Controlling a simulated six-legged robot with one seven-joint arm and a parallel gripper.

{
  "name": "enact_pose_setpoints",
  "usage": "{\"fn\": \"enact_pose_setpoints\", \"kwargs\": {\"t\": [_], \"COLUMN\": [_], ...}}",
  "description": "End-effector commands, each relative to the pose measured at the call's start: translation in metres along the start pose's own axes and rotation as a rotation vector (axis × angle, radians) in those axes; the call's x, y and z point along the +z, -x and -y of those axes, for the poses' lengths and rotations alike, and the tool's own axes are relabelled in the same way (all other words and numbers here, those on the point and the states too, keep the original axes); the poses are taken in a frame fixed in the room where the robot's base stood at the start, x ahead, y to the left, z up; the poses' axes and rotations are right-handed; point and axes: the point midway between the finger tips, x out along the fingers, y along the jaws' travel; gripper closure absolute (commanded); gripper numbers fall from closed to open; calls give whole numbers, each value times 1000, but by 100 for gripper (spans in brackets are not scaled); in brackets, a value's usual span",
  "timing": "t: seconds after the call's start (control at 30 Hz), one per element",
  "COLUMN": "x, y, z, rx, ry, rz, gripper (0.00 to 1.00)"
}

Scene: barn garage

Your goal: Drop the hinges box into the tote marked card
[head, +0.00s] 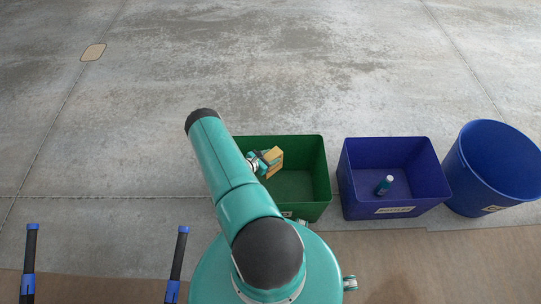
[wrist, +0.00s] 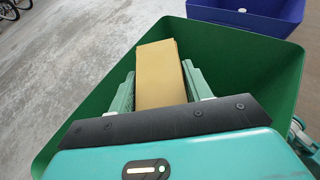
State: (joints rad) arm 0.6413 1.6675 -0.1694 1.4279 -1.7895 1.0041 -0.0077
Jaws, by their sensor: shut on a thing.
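My gripper (wrist: 160,92) is shut on a tan cardboard box (wrist: 158,70), with one finger on each side of it in the wrist view. No lettering on the box can be read. The box also shows in the head view (head: 273,160), over the left part of a green tote (head: 316,175). The green tote surrounds the box in the wrist view (wrist: 255,62). I cannot tell how high the box is above its floor. The tote's front label is mostly hidden by my arm and cannot be read.
A blue tote (head: 362,178) labelled for bottles stands right of the green one, with a small teal bottle (head: 384,186) inside. A round blue bin (head: 490,165) stands at the far right. Concrete floor behind is open, with a tan patch (head: 93,52) at upper left.

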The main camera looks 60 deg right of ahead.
Motion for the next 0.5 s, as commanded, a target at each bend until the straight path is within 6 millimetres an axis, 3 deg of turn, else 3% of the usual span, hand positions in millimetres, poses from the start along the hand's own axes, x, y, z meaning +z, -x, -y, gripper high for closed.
{"fn": "enact_pose_setpoints", "kwargs": {"t": [0.13, 0.17, 0.27, 0.5], "x": [0, 0, 0, 0], "y": [0, 0, 0, 0], "z": [0, 0, 0, 0], "rx": [0, 0, 0, 0], "ry": [0, 0, 0, 0], "rz": [0, 0, 0, 0], "gripper": [83, 47, 27, 25]}}
